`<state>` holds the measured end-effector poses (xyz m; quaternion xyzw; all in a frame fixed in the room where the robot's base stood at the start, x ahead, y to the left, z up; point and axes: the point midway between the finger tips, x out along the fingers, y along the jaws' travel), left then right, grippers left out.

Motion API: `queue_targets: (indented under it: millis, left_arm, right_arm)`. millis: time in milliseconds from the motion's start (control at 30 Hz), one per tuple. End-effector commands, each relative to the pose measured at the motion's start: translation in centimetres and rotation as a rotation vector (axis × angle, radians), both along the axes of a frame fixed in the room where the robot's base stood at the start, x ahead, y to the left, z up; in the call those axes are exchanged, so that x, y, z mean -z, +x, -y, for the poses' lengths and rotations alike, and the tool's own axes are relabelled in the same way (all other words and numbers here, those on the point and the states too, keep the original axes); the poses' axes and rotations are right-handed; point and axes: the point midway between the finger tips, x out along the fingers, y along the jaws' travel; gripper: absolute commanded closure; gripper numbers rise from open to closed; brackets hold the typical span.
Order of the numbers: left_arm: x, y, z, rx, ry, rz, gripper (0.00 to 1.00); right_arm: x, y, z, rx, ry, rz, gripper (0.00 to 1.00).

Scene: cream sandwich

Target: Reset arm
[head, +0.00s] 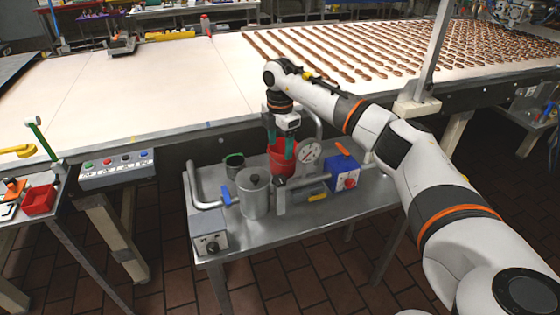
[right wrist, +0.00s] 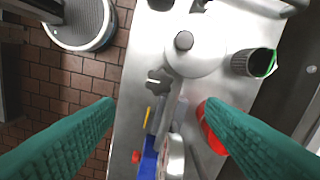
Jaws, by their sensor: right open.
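My right gripper (head: 281,148) is in the middle of the head view, pointing down over the small metal table. Its two teal fingers are wide apart and hold nothing, as the right wrist view (right wrist: 159,104) also shows. A red container (head: 283,165) appears behind the fingers in the head view. In the right wrist view the red container (right wrist: 212,138) is partly hidden by the right finger. I cannot tell whether they touch. My right arm (head: 400,150) reaches in from the lower right. My left gripper is in neither view.
The metal table (head: 260,236) holds a lidded pot (head: 254,194), a dark green-rimmed cup (head: 235,164), a round gauge (head: 309,153) and a blue box (head: 343,172), all close by. A wide conveyor (head: 160,95) with rows of chocolate-brown bars runs behind. Curved pipes edge the table.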

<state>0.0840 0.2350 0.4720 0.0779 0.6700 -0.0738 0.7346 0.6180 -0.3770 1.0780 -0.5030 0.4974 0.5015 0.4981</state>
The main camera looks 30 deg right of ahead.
Motion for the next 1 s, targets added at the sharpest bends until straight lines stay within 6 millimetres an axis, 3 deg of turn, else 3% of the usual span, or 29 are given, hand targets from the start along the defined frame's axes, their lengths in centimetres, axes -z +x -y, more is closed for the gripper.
queue_targets:
  millis: [200, 767, 867, 967, 1000]
  left_arm:
    - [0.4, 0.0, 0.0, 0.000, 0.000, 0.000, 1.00]
    - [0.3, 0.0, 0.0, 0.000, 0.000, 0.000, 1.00]
    - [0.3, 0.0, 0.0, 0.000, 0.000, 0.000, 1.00]
    - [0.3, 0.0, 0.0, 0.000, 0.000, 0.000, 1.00]
    - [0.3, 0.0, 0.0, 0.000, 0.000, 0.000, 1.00]
  right_arm:
    - [-1.2, 0.0, 0.0, 0.000, 0.000, 0.000, 0.36]
    - [-0.8, 0.2, -0.7, -0.021, 0.018, 0.010, 0.36]
    - [0.7, 0.7, -3.7, -0.104, 0.092, 0.050, 0.36]
    - [2.9, 1.2, -9.3, -0.244, 0.245, 0.136, 0.36]
    - [3.7, 1.2, -12.2, -0.304, 0.326, 0.184, 0.36]
